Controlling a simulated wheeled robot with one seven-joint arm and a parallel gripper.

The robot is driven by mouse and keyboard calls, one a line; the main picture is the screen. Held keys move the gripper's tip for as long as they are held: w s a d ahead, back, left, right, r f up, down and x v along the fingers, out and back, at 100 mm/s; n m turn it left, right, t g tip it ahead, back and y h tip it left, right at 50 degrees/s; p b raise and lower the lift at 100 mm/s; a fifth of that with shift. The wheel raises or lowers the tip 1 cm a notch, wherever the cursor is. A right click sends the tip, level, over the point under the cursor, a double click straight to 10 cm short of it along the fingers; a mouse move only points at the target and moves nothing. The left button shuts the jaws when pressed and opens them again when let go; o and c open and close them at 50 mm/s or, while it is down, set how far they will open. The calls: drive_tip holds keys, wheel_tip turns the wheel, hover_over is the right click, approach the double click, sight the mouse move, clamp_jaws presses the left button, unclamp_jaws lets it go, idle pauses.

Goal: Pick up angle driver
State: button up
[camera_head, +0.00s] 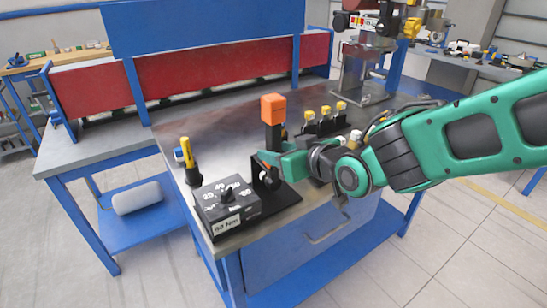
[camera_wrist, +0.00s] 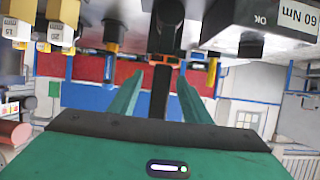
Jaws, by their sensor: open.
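The angle driver, which I take to be the upright tool with an orange block on top and a black body (camera_head: 273,136), stands in a black holder on the bench. My gripper (camera_head: 270,160) is at its lower body, coming from the right. In the wrist view, which looks upside down, my gripper (camera_wrist: 158,88) is open, with its two green fingers spread. A dark upright shaft (camera_wrist: 160,92), likely the driver's body, shows between them. I cannot tell whether either finger touches it. The driver's lower end is partly hidden by the holder and gripper.
A black dial box (camera_head: 228,205) marked 60 Nm sits at the bench's front left corner. A yellow-topped tool (camera_head: 188,160) stands behind it. Several yellow-capped sockets (camera_head: 325,118) stand right of the driver. The metal bench top (camera_head: 215,125) is clear behind.

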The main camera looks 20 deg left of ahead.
sight(266, 147)
drive_tip(key=shift+x, duration=3)
clamp_jaws()
drive_tip(key=shift+d, duration=0.1)
drive_tip(key=shift+w+r, duration=0.1)
drive_tip(key=shift+r, duration=0.05)
